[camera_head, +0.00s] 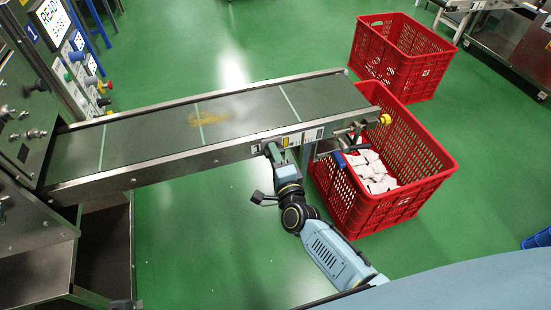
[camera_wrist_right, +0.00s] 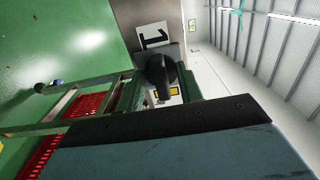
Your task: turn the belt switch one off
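The belt switch one is a black rotary knob (camera_wrist_right: 162,74) below a white label marked 1 (camera_wrist_right: 152,37) in the right wrist view. In the head view, the label panel (camera_head: 303,137) is on the near side of the conveyor's right end. The knob itself is hard to make out there. My right gripper (camera_head: 273,149) is up against that side, just left of the panel. In the right wrist view its fingers (camera_wrist_right: 162,92) stand apart on either side of the knob's handle. I cannot tell whether they touch it. My left gripper is not in view.
The conveyor belt (camera_head: 240,118) runs from the machine at left. A red crate (camera_head: 405,204) with white packets stands under its right end, close to my right arm. Another red crate (camera_head: 405,50) stands behind. A yellow knob (camera_head: 385,119) is at the belt's end.

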